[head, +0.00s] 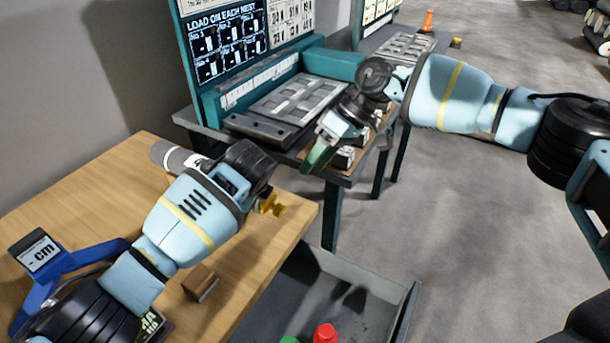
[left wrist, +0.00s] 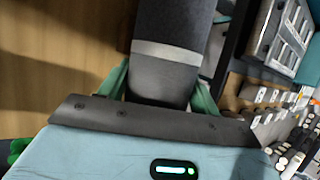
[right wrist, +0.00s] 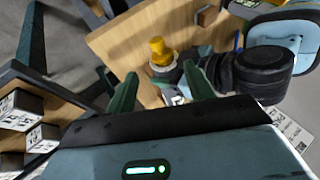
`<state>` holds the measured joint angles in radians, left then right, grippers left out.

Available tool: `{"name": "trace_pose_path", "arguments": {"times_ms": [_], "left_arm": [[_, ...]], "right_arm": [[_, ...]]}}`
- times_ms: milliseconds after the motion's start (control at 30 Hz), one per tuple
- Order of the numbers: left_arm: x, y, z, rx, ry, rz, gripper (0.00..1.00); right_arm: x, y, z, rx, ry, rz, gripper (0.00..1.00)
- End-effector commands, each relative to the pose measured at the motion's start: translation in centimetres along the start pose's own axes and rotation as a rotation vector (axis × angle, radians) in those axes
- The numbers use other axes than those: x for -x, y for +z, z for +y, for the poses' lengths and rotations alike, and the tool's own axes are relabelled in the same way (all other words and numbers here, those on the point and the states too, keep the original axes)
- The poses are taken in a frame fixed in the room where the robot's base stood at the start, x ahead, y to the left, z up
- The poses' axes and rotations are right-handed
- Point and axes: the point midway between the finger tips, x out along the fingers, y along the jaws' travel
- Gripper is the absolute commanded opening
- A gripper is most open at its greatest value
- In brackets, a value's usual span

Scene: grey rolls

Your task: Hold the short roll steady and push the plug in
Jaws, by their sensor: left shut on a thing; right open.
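A grey roll (head: 178,156) lies on the left over the wooden table in the head view, partly covered by my left gripper. In the left wrist view my left gripper (left wrist: 160,90) is shut on the dark grey roll (left wrist: 168,68), which has a pale band. A yellow plug (head: 272,204) shows just beyond the left gripper, and also in the right wrist view (right wrist: 160,50), with a pale ring at its base. How deep it sits cannot be told. My right gripper (head: 318,153) is open and empty, apart from the plug; its green fingers (right wrist: 162,88) point towards the plug.
The wooden table (head: 120,185) also carries a blue stand with a cm display (head: 40,253) and a brown block (head: 200,283). A grey bin (head: 385,315) with red and green items stands below. A teal machine bench (head: 290,110) with small boxes is behind.

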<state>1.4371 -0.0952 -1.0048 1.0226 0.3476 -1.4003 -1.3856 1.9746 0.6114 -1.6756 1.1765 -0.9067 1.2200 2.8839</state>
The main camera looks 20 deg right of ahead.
Motion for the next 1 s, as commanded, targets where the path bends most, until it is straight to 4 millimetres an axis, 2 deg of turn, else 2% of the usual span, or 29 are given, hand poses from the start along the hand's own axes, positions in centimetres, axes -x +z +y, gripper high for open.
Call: {"name": "trace_pose_path", "arguments": {"times_ms": [167,667,767,867,1000], "left_arm": [[0.0,0.0,0.0,0.0,0.001,0.0,0.33],[0.0,0.0,0.0,0.0,0.001,0.0,0.33],[0.0,0.0,0.0,0.0,0.001,0.0,0.33],[0.0,0.0,0.0,0.0,0.001,0.0,0.33],[0.0,0.0,0.0,0.0,0.001,0.0,0.33]], "right_arm": [[1.1,0.0,0.0,0.0,0.0,0.001,0.53],[1.1,0.0,0.0,0.0,0.0,0.0,0.52],[0.8,0.1,-0.1,0.002,-0.005,0.002,0.39],[-0.4,0.1,-0.3,0.014,-0.029,0.016,0.26],[-3.5,0.4,-1.3,0.05,-0.098,0.068,0.07]]}}
